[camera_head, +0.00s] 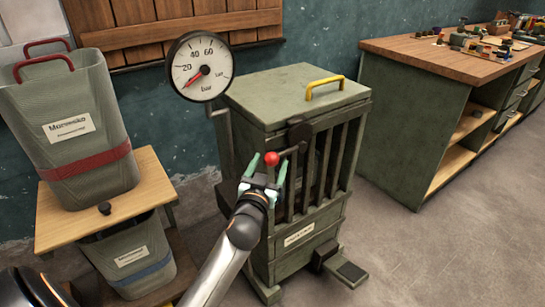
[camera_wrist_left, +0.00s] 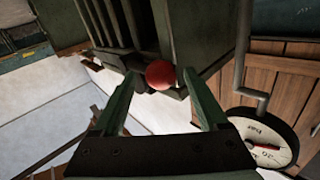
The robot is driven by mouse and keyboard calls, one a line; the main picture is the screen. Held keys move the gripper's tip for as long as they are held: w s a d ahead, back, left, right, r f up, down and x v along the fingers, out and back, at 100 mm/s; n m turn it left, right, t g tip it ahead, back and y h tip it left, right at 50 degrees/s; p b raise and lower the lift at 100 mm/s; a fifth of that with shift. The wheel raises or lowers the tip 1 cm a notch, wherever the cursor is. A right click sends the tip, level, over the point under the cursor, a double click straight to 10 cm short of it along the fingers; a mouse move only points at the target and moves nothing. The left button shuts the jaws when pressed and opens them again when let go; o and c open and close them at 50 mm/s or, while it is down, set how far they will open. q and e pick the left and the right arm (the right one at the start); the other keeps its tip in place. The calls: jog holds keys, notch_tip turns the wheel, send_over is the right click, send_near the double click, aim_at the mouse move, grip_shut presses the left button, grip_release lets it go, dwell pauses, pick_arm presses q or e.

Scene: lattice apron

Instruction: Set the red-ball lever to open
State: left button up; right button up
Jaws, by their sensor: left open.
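The red ball (camera_head: 271,158) is the end of a dark lever (camera_head: 290,150) on the front of a green slatted cabinet (camera_head: 296,100). The lever runs from a dark pivot near the cabinet's upper front toward the ball at the left. My left gripper (camera_head: 262,172) is open, with its green fingers at the ball. In the left wrist view the ball (camera_wrist_left: 160,74) shows between and beyond the two fingertips (camera_wrist_left: 157,82). I cannot tell whether a finger touches it. My right gripper is in neither view.
A pressure gauge (camera_head: 201,66) stands on a pipe at the cabinet's left. A wooden stand (camera_head: 130,205) with a grey-green bin (camera_head: 75,130) is at the left. A workbench (camera_head: 400,120) with tools stands at the right. A pedal (camera_head: 350,272) sticks out at the cabinet's foot. The floor at the right is clear.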

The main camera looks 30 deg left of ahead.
pick_arm(q)
jog(key=shift+w+a, duration=0.15)
jog(key=shift+w, duration=0.25)
grip_shut()
dwell(0.5)
dwell(0.9)
